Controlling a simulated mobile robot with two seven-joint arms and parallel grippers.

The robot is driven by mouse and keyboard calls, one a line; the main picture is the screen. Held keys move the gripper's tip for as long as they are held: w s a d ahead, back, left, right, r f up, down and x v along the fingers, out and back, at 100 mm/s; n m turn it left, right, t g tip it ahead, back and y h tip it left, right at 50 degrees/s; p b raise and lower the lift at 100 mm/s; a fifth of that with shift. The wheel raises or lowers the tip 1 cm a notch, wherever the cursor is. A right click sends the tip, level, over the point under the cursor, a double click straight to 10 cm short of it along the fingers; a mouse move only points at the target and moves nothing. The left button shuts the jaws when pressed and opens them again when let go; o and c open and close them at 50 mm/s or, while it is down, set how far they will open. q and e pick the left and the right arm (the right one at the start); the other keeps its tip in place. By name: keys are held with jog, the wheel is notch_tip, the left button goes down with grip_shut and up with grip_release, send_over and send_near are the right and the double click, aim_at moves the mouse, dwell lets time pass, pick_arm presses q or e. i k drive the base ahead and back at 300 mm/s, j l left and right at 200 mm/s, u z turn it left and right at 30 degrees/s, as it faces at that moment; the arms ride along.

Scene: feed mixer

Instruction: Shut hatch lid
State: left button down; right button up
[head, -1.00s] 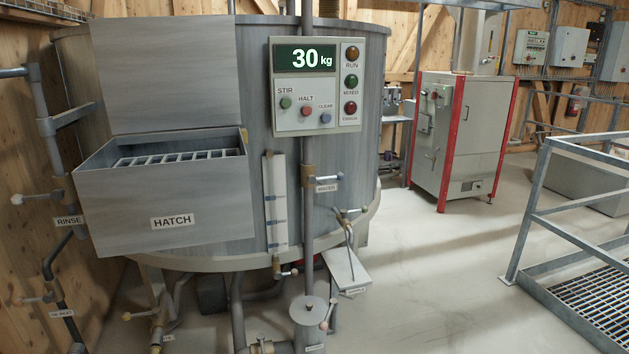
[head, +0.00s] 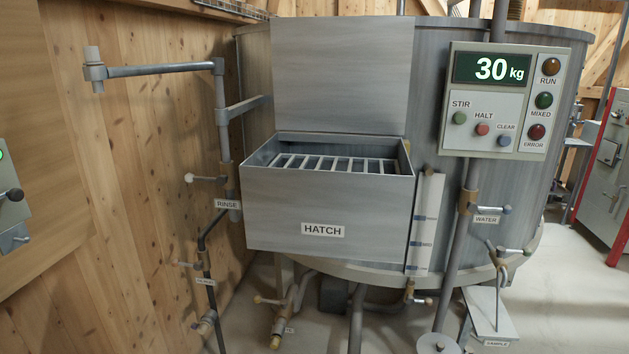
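The hatch box (head: 270,212), a grey metal bin labelled HATCH, is fixed to the front of the round mixer tank (head: 430,120). Its lid (head: 345,75) is open and stands upright behind the box opening. A metal grate (head: 335,164) shows inside the opening. Neither of my grippers is in view.
A control panel (head: 495,150) reading 30 kg is right of the lid. The rinse pipe (head: 160,69) juts out at left by the wooden wall (head: 130,190). A water valve (head: 488,208) and a sample stand (head: 490,312) are at lower right. Floor shows below the tank.

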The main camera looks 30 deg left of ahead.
aim_at(346, 73)
jog(key=i+j+u, duration=0.45)
jog(key=i+j, duration=0.2)
jog(key=i, duration=0.2)
jog(key=i+j+u, duration=0.25)
jog(key=i, duration=0.2)
jog(key=l+u, duration=0.2)
jog(key=l, duration=1.15)
jog(key=l+u, duration=0.2)
jog(key=l, duration=1.15)
